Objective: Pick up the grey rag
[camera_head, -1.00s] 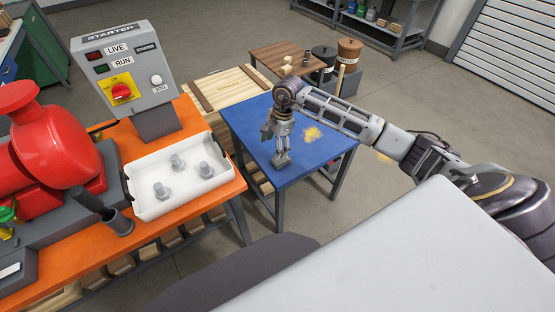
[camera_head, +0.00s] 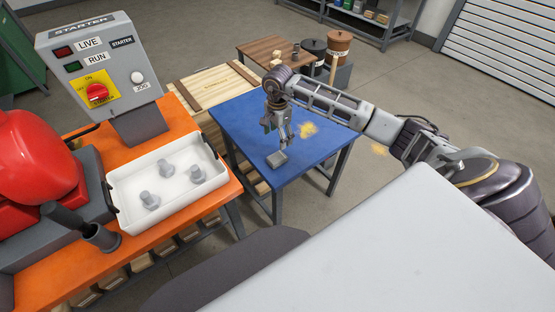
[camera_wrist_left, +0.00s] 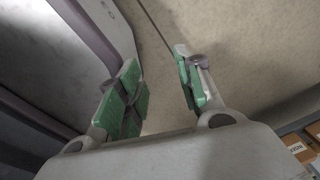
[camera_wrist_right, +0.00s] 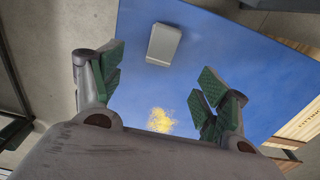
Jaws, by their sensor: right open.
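The grey rag (camera_head: 277,159) is a small, flat, folded-looking pad lying on the blue table (camera_head: 235,112), near its front edge. It also shows in the right wrist view (camera_wrist_right: 163,44), beyond the fingertips and between their lines. My right gripper (camera_head: 284,139) points down just above the rag, its fingers open and empty. In the right wrist view its green-padded fingers (camera_wrist_right: 160,72) are spread wide, with blue tabletop between them. My left gripper (camera_wrist_left: 157,62) shows only in its wrist view, open and empty over bare floor.
A yellow stain (camera_head: 308,130) marks the blue tabletop. The orange bench (camera_head: 67,278) at left carries a white tray (camera_head: 128,222) with several bolts, a red machine (camera_head: 30,160) and a starter box (camera_head: 105,75). A wooden crate (camera_head: 215,90) stands beside the blue table.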

